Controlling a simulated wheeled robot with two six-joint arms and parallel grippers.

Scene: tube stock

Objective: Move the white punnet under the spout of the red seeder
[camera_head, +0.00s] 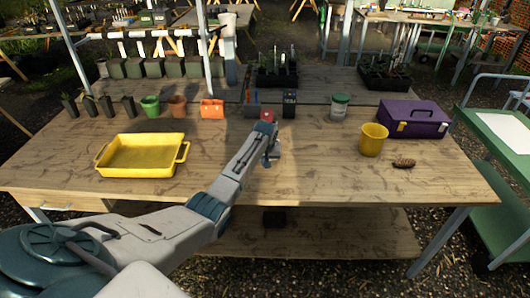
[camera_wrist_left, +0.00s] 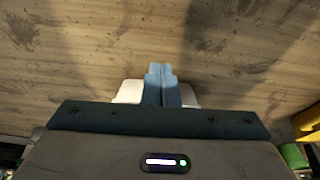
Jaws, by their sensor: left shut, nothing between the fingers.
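My left gripper (camera_head: 270,160) is over the middle of the wooden table in the head view, pointing down. In the left wrist view its two blue fingers (camera_wrist_left: 162,85) are together, with bare wood around them and nothing held. A small red part (camera_head: 267,115) shows just behind my left wrist; my arm hides much of that spot, so I cannot tell whether it is the red seeder. I cannot make out the white punnet or a spout in either view. My right gripper is not in view.
The wooden table (camera_head: 320,180) is clear at front centre. A yellow tray (camera_head: 140,170) lies left. A yellow pot (camera_head: 373,140), pine cone (camera_head: 404,163) and purple toolbox (camera_head: 414,120) stand right. Behind are a green-lidded tub (camera_head: 339,108), dark box (camera_head: 289,104) and orange container (camera_head: 212,110).

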